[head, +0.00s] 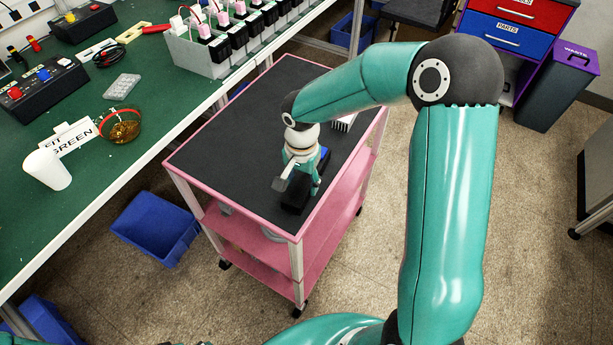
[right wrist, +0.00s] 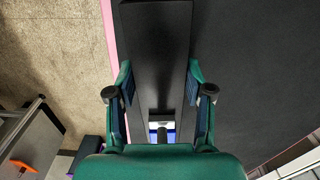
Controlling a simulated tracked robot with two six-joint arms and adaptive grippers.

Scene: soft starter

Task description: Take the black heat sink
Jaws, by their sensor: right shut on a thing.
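The black heat sink (right wrist: 156,50) shows in the right wrist view as a long, dark, flat-sided block between my fingers. In the head view its dark end (head: 293,207) shows below my right gripper (head: 303,178), over the near part of the cart's black top. My right gripper, also in the right wrist view (right wrist: 160,88), is shut on the block, with a finger along each side. Dark on dark, I cannot tell whether the block touches the cart top. My left gripper is out of view.
The pink cart (head: 296,238) has a black top, mostly clear; a white finned piece (head: 345,122) lies near its far right edge. A green workbench (head: 115,190) stands left, with a white cup (head: 47,169) and amber bowl (head: 121,126). A blue bin (head: 155,228) is on the floor.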

